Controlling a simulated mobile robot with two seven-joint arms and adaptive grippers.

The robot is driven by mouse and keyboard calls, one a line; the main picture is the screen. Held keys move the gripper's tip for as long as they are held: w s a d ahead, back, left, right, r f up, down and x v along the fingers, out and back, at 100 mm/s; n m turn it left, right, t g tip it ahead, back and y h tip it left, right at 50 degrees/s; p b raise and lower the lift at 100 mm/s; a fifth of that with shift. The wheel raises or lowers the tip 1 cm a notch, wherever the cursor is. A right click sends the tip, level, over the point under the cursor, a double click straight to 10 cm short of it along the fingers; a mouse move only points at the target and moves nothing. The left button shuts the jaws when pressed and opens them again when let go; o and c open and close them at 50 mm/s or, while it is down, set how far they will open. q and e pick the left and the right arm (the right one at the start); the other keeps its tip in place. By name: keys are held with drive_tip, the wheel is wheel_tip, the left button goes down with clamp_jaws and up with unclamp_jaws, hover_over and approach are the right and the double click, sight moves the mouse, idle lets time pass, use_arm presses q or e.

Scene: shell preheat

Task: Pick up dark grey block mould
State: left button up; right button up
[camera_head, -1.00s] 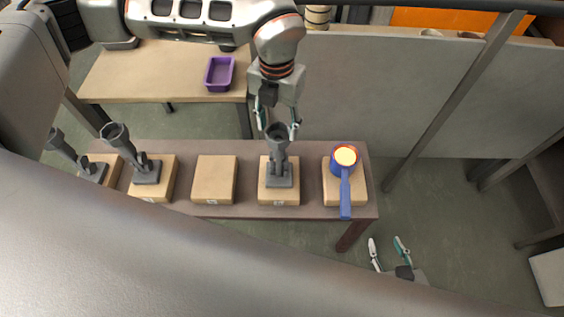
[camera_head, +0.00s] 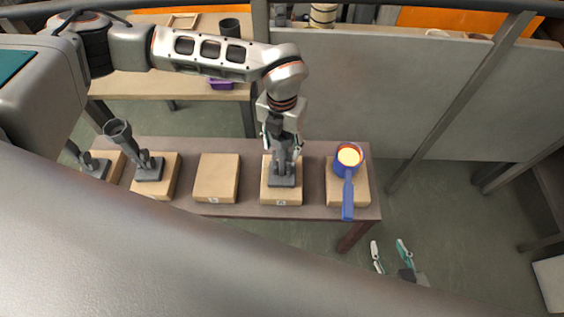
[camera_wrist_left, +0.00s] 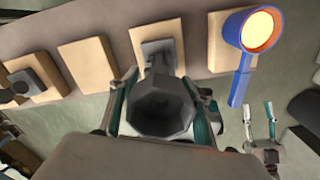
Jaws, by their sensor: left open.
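A dark grey mould (camera_head: 282,177) stands on a wooden block, with a square base and an upright funnel-like top. My left gripper (camera_head: 281,150) points down over it, its fingers on either side of the top and partly hiding it. In the left wrist view, the mould's faceted open cup (camera_wrist_left: 160,106) lies between the two open fingers. I cannot tell whether they touch it. Similar grey moulds stand on blocks further left, one of them with a tilted cup (camera_head: 118,131). My right gripper (camera_head: 390,256) is open and empty, low at the right, off the table.
A blue ladle-like pan (camera_head: 348,166) with glowing orange contents sits on the block just right of the mould. A bare wooden block (camera_head: 216,178) lies to its left. A purple tray (camera_head: 222,84) is partly hidden behind my arm on the back table.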

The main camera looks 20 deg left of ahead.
use_arm(q)
clamp_jaws()
drive_tip(key=shift+r, duration=0.1)
